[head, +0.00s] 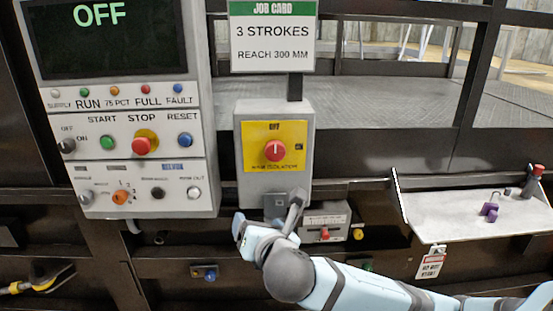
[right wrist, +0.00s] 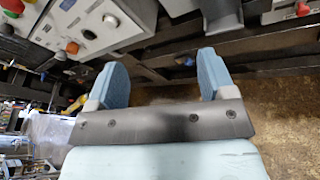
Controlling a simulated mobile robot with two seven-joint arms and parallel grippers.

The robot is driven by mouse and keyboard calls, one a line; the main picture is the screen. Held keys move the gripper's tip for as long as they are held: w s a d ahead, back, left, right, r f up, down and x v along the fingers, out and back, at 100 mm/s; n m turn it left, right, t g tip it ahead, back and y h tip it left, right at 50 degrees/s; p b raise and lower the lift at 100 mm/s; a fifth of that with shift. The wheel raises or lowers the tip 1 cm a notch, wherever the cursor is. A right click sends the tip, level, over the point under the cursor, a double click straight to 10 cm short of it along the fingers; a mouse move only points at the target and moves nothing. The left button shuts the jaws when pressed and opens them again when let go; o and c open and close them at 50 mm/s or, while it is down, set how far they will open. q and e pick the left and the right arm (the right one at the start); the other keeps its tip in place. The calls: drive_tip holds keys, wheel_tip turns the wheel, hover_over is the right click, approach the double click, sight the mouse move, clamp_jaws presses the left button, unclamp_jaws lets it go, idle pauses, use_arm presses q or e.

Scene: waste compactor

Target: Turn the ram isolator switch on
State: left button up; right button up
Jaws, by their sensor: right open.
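The ram isolator is a red rotary knob (head: 275,151) on a yellow plate (head: 252,164) on a grey box. OFF is marked above the knob and a small dark label is at its right. The knob's white mark points up, toward OFF. My right gripper (head: 258,232) is just below the box, apart from the knob. In the right wrist view my right gripper (right wrist: 160,72) has its two blue fingers wide apart with nothing between them. My left gripper is not in view.
A control panel (head: 145,205) with a display reading OFF, lamps and buttons stands left. A job card (head: 272,38) hangs above the box. A small grey unit (head: 326,222) with a red knob sits lower right. A pale shelf (head: 455,220) with a purple object is at right.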

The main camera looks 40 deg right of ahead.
sight(276, 153)
drive_tip(key=s+d+r+n+t+h, duration=0.1)
drive_tip(key=d+r+n+h, duration=0.1)
drive_tip(key=r, duration=0.3)
drive_tip(key=s+d+r+n+h, duration=0.2)
drive_tip(key=r+h, duration=0.1)
drive_tip(key=r, duration=0.2)
drive_tip(key=p+x, duration=0.1)
drive_tip(key=x, duration=1.1)
drive_tip(key=shift+w, duration=0.1)
drive_tip(key=shift+w+d, duration=0.4)
drive_tip(key=shift+w, duration=0.25)
drive_tip(key=shift+c, duration=0.4)
drive_tip(key=c, duration=0.8)
drive_tip(key=shift+c, duration=0.2)
